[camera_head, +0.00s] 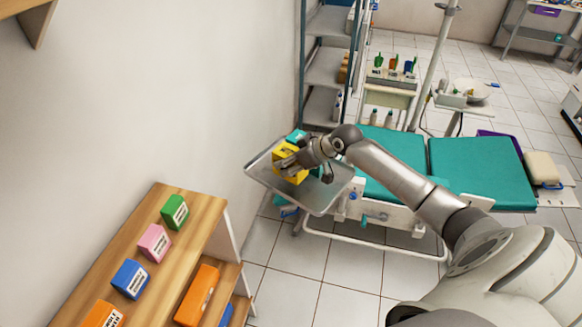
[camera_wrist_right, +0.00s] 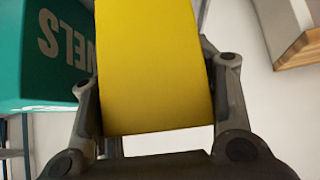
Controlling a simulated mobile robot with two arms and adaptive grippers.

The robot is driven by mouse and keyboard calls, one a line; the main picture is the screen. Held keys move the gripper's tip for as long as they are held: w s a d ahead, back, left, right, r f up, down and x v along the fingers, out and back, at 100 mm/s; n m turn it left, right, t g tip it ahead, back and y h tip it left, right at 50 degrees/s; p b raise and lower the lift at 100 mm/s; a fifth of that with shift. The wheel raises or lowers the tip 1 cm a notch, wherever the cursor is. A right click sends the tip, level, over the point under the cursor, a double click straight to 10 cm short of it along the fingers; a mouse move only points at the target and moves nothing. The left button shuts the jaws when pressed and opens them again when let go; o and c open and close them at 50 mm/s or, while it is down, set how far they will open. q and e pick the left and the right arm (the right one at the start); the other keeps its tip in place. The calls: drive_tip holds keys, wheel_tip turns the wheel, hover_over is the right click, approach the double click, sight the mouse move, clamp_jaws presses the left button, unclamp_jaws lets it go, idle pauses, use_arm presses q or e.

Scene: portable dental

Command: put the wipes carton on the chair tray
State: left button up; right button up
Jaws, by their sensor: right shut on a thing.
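A yellow carton (camera_head: 289,163), which I take for the wipes carton, is in my right gripper (camera_head: 303,163) at the left part of the chair tray (camera_head: 321,201). In the right wrist view the yellow carton (camera_wrist_right: 152,65) fills the space between the two fingers of my right gripper (camera_wrist_right: 158,105), which is shut on it. Whether its underside touches the tray cannot be told. Its lettering is too small to read. My left gripper is not in view.
A teal carton (camera_head: 296,136) stands just behind the yellow one; its lettering ends in "NELS" in the wrist view (camera_wrist_right: 52,55). The wooden shelf (camera_head: 193,203) at lower left bears several coloured cartons. The tray's front right is bare. A teal chair (camera_head: 475,170) stands right.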

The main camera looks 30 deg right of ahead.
drive_tip(key=shift+w+d+f, duration=0.15)
drive_tip(key=shift+w+f, duration=0.1)
drive_tip(key=shift+f, duration=0.05)
wheel_tip(320, 180, down, 2)
drive_tip(key=shift+f+p, duration=0.1)
drive_tip(key=shift+p, duration=0.75)
drive_tip(key=shift+f, duration=0.5)
drive_tip(key=o, duration=0.8)
drive_tip(key=shift+f, duration=0.15)
drive_tip(key=shift+o, duration=0.2)
drive_tip(key=shift+r, duration=0.2)
